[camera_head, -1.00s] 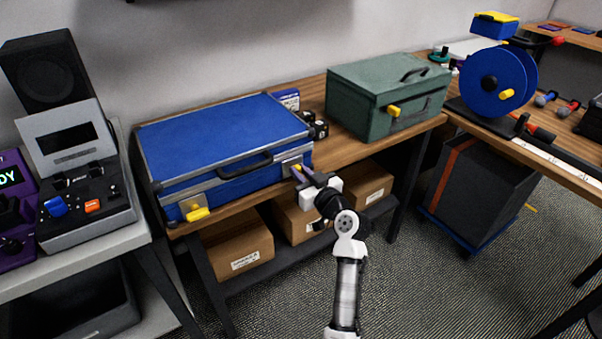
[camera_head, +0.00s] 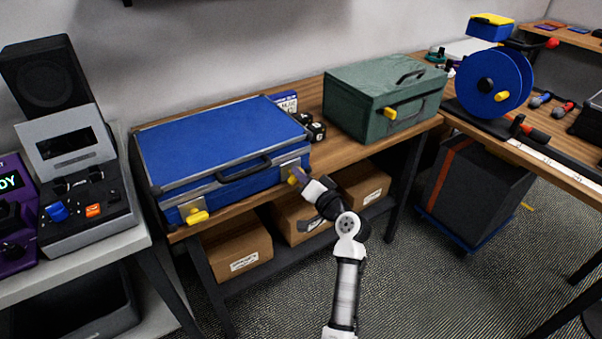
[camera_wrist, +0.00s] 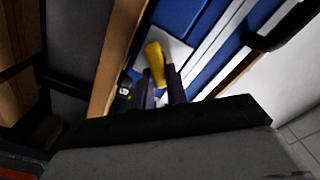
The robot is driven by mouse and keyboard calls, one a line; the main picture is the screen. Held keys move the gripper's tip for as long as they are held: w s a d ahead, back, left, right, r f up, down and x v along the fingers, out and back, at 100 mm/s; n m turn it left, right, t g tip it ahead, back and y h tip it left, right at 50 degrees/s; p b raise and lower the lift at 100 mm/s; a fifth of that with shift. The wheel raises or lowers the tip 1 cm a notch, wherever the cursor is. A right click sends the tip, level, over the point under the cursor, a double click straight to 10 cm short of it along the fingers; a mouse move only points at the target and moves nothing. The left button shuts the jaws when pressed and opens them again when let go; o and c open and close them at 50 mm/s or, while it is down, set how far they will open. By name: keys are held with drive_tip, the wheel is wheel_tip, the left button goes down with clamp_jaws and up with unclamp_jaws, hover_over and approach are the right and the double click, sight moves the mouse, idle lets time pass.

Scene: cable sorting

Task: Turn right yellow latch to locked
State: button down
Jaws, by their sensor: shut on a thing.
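The blue case (camera_head: 221,142) lies closed on the wooden bench, with its two latches on the front face. The right yellow latch (camera_wrist: 155,62) shows in the wrist view against its pale plate, with its lower end between my purple fingers. In the head view my fingers mostly hide this latch. My gripper (camera_head: 296,177) is at the front right corner of the case, shut on the right latch; its fingers also show in the wrist view (camera_wrist: 163,94). The left yellow latch (camera_head: 197,216) sticks out near the front left corner.
A green toolbox (camera_head: 385,99) with its own yellow latch (camera_head: 390,113) stands to the right on the bench. Cardboard boxes (camera_head: 237,246) sit on the shelf below. A black case handle (camera_head: 243,170) lies between the two blue-case latches.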

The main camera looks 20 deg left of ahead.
drive_tip(key=shift+w+d+f+m+p, duration=0.15)
drive_tip(key=shift+m+p, duration=0.5)
drive_tip(key=shift+m, duration=0.75)
drive_tip(key=shift+s+a+f+m+p, duration=0.15)
drive_tip(key=shift+m+p, duration=0.55)
drive_tip(key=shift+m, duration=0.7)
drive_tip(key=shift+w+d+f+m+p, duration=0.15)
drive_tip(key=shift+m+p, duration=0.5)
drive_tip(key=shift+m, duration=0.75)
drive_tip(key=c, duration=1.4)
unclamp_jaws()
drive_tip(key=b+v, duration=0.3)
drive_tip(key=v, duration=1)
drive_tip(key=shift+s+d, duration=0.25)
drive_tip(key=shift+s, duration=0.05)
